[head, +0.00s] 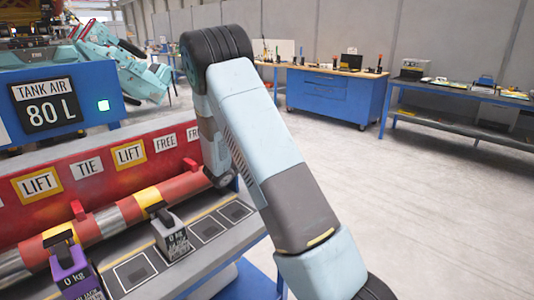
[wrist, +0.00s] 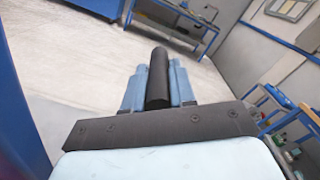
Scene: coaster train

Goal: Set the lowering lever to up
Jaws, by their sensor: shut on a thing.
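My gripper (wrist: 158,90) shows in the wrist view as two light blue fingers, shut on a dark cylindrical handle (wrist: 157,75) that lies lengthwise between them. I cannot tell whether this handle is the lowering lever; no label or up/down mark shows near it. In the head view my arm reaches up from the lower right and bends down beside the red panel. My fingers and the handle cannot be made out there, and my arm covers part of that area.
A red panel (head: 67,168) with LIFT, TIE and FREE signs stands at left, above a red striped tube. A purple block (head: 72,272) and a grey block (head: 170,234) sit on the ledge below. A TANK AIR 80 L sign (head: 45,105) is above. Blue workbenches (head: 330,95) stand beyond clear floor.

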